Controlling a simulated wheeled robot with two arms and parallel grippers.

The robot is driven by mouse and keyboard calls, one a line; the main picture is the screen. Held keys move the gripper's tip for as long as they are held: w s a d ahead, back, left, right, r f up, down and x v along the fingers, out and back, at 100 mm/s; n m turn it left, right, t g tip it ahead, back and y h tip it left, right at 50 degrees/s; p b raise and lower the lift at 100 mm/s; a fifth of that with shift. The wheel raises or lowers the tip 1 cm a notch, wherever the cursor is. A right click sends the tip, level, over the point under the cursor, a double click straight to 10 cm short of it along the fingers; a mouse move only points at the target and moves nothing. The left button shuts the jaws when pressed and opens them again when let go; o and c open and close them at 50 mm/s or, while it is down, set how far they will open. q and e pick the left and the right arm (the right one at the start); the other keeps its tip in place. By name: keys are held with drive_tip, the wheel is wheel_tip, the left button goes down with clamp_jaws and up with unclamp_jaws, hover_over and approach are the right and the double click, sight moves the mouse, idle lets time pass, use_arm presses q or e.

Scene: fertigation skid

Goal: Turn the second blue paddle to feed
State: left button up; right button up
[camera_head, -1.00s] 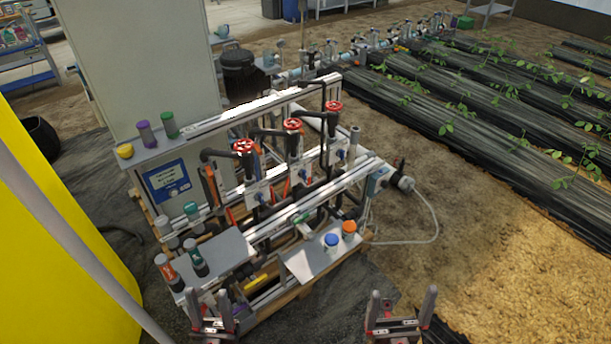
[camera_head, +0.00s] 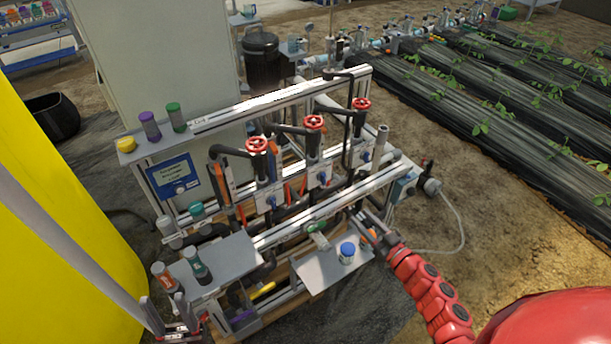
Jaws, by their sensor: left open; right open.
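Three small blue paddles sit on white plates along the skid, below red handwheels. The second blue paddle (camera_head: 322,178) is the middle one; the first (camera_head: 271,201) is to its left and the third (camera_head: 365,157) to its right. My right gripper (camera_head: 363,220) is at the skid's front rail, above the right front shelf, below and right of the second paddle and apart from it. It looks open and empty, seen partly from behind. My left gripper (camera_head: 164,305) is open and empty at the lower left, in front of the left shelf.
Red handwheels (camera_head: 314,122) and black pipes crowd the space above the paddles. A yellow surface (camera_head: 60,240) stands at left.

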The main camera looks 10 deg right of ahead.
sight(325, 179)
drive_tip(key=x, duration=1.6)
drive_tip(key=shift+r, duration=0.1)
drive_tip(key=shift+w+a, duration=0.25)
drive_tip(key=shift+w, duration=0.2)
clamp_jaws()
